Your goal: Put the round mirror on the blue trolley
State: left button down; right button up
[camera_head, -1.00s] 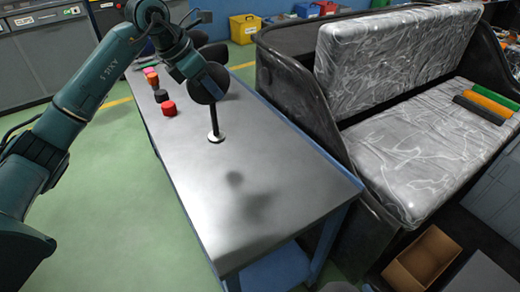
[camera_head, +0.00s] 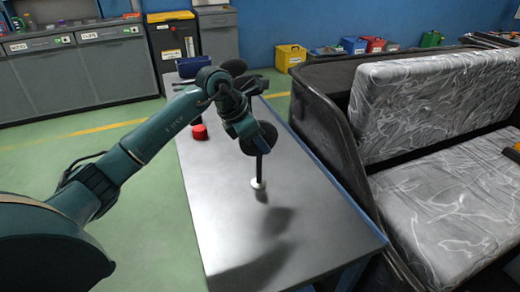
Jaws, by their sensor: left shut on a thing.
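The round mirror (camera_head: 258,138) shows as a dark disc on a thin black post with a pale round foot. My left gripper (camera_head: 264,146) is shut on the mirror and partly hidden behind or against its disc. The mirror is roughly upright over a grey-topped table with a blue frame (camera_head: 225,235). Its shadow falls on the top nearer to me, apart from the foot, so the foot seems raised; the gap is hard to judge. No separate blue trolley is plain in view. My right gripper is not in view.
Red (camera_head: 199,132) and black pieces stand on the table's left edge, beside my left arm. A black seat with grey patterned cushions (camera_head: 435,200) stands close on the right. The near tabletop is clear, as is the green floor at left. Coloured bins (camera_head: 290,57) line the back wall.

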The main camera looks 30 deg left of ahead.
pick_arm(q)
jog(key=shift+f, duration=1.15)
jog(key=c, duration=1.6)
grip_release()
jog(key=shift+f, duration=0.2)
jog(key=o, duration=0.4)
jog(key=shift+o, duration=0.2)
jog(key=shift+r, duration=0.15)
jog(key=v, duration=1.2)
